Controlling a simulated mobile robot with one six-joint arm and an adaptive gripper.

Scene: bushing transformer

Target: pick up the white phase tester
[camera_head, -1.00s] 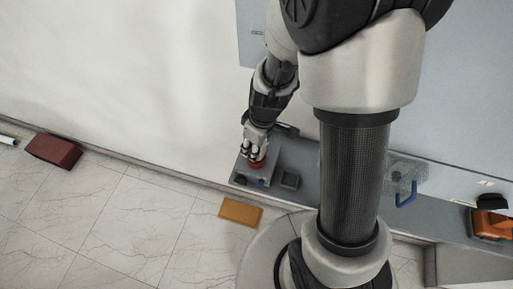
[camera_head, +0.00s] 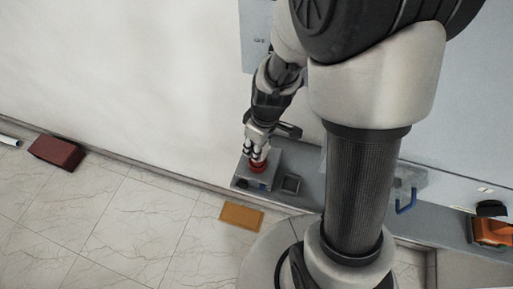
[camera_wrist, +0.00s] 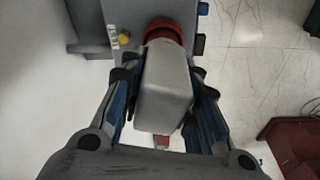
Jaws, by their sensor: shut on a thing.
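The white phase tester (camera_wrist: 162,95), a pale grey-white block-shaped body, fills the middle of the wrist view. A red part shows at its far end and a small red piece at its near end. My gripper (camera_wrist: 163,78) is shut on it, with a dark, blue-edged finger along each side. In the head view my gripper (camera_head: 257,152) is low over a grey box on the ledge; red shows just below the fingers. The tester's white body is mostly hidden there. I cannot tell whether it still touches the box.
The grey box (camera_wrist: 90,12) has a yellow knob (camera_wrist: 124,38). The grey ledge (camera_head: 315,190) runs along the wall, with an orange tool (camera_head: 492,230) at the right. A yellow-orange block (camera_head: 241,215) and a dark red block (camera_head: 57,152) lie on the tiled floor.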

